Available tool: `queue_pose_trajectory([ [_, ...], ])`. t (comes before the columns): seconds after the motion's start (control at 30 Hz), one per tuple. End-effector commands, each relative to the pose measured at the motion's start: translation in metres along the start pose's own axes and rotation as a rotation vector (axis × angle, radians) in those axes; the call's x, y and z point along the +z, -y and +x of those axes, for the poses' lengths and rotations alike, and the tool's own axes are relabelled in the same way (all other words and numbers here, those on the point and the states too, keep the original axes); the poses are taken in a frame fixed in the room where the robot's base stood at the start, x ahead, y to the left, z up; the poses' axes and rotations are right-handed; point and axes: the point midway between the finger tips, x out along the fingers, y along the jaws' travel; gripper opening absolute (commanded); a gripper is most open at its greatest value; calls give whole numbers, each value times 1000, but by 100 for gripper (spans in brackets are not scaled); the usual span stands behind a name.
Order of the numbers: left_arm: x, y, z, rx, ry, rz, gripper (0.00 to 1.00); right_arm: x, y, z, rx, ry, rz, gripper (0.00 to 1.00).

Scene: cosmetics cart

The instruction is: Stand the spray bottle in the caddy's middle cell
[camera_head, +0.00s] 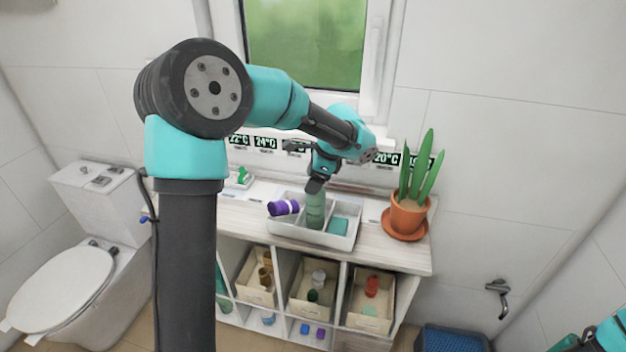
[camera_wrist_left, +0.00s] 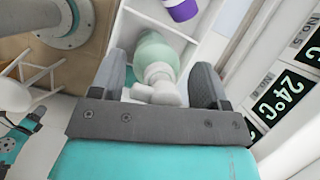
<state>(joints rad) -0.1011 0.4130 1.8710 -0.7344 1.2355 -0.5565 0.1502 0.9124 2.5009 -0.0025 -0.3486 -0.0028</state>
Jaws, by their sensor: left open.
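The spray bottle (camera_head: 315,211) is pale green and stands about upright in the middle cell of the white caddy (camera_head: 290,238). In the left wrist view the bottle (camera_wrist_left: 154,50) shows its green shoulder and white spray head between my fingers. My left gripper (camera_head: 314,186) is just above the bottle's top; in the wrist view its fingers (camera_wrist_left: 158,80) are spread on both sides of the spray head, with gaps. The bottle's base is hidden by the caddy wall. My right gripper is out of view.
A purple-and-white item (camera_head: 283,208) lies tilted at the caddy's left cell, and a teal block (camera_head: 338,227) sits in its right cell. A potted cactus (camera_head: 408,215) stands to the right on the cart top (camera_head: 385,252). Bins with small items fill the shelves below.

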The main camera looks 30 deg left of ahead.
Motion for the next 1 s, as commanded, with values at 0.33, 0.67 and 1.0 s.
queue_pose_trajectory([
  [0.33,0,0,-51,-5,-2,-1,69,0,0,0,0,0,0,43],
  [0.67,0,0,-107,-3,-2,0,69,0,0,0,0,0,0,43],
  [1.0,0,0,-118,0,-1,1,69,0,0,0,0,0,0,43],
])
